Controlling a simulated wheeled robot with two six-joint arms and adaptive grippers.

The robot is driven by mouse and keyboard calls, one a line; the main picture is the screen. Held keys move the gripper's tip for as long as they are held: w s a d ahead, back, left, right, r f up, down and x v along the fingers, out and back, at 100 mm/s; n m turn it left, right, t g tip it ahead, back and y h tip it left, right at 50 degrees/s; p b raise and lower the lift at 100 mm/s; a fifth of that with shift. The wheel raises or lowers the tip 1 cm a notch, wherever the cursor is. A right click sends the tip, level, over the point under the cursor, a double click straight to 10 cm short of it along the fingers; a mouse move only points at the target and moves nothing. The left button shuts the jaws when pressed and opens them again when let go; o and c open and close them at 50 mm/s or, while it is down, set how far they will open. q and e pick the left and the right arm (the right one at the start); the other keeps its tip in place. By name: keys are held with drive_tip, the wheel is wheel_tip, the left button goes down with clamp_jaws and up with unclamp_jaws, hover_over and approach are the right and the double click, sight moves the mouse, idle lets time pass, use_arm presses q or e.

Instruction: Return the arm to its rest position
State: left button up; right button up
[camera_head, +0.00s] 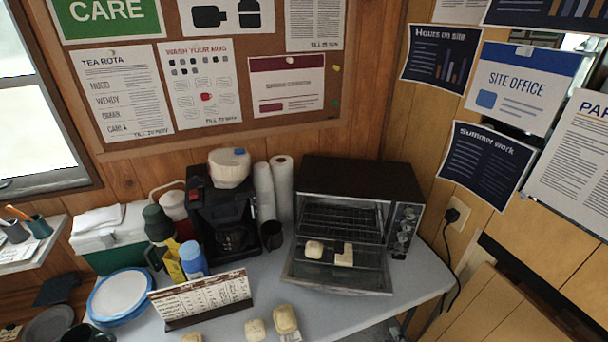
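Neither my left gripper nor my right gripper shows in the head view, and no arm can be made out over the table. The toaster oven (360,180) stands at the back right of the grey table (420,290), with its door (335,276) folded down open. Two pale bread-like pieces lie on the open door: a roundish one (314,249) and a squarer one (345,255). The wire rack inside the oven looks empty.
Several pale rolls (285,319) lie at the table's front edge. A standing card (201,299), blue-rimmed plates (120,296), a blue-capped bottle (193,260), a dark green flask (158,224) and a coffee maker (220,215) crowd the left. The table's right end is clear.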

drive_tip(key=s+d+f+m+g+h, duration=0.2)
drive_tip(key=s+f+m, duration=0.1)
drive_tip(key=f, duration=0.5)
drive_tip(key=s+d+f+m+g+h, duration=0.1)
drive_tip(key=s+d+f+m+g, duration=0.2)
drive_tip(key=f, duration=0.5)
drive_tip(key=s+d+f+m+g+h, duration=0.1)
drive_tip(key=s+d+f+m+h, duration=0.2)
drive_tip(key=f, duration=0.5)
use_arm(q)
drive_tip(key=shift+s, duration=0.55)
use_arm(e)
drive_tip(key=s+a+f+m+g, duration=0.1)
drive_tip(key=s+f+m+g, duration=0.3)
drive_tip(key=s+f, duration=0.3)
drive_tip(key=s+a+f+m+g+y, duration=0.1)
drive_tip(key=s+f+m+g, duration=0.3)
drive_tip(key=s, duration=1)
wheel_tip(320, 180, down, 3)
drive_tip(key=shift+s+a+f+m+g, duration=0.1)
drive_tip(key=shift+s+a+m+g, duration=0.2)
drive_tip(key=shift+m, duration=0.6)
use_arm(q)
drive_tip(key=shift+s+a, duration=0.1)
use_arm(e)
drive_tip(key=shift+w+a, duration=0.15)
